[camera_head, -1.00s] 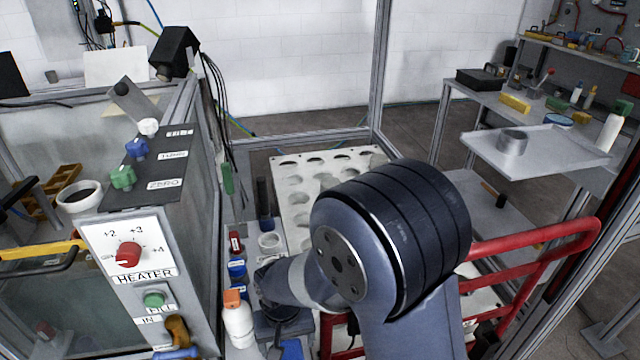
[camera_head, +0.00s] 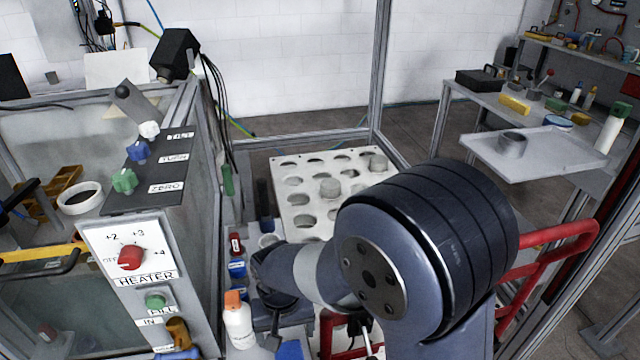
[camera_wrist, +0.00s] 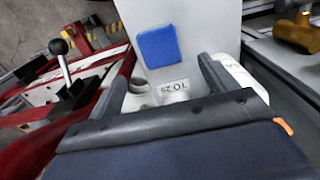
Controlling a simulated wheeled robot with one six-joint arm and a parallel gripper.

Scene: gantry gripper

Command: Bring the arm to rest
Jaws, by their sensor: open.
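My gripper (camera_wrist: 164,80) shows in the wrist view with its two dark fingers spread apart and nothing held between them. Below it is a light surface with a printed label (camera_wrist: 172,88), partly hidden, and a blue pad (camera_wrist: 158,47) lies just beyond the fingers. In the head view my arm is folded, with its large joint at centre right and its wrist low in the middle.
A white bottle (camera_head: 238,325) with an orange cap stands left of my wrist, close to the right finger in the wrist view (camera_wrist: 236,75). The heater panel (camera_head: 140,245) is at left. A white holed tray (camera_head: 288,168) lies behind my arm, a red rail (camera_head: 560,236) at right.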

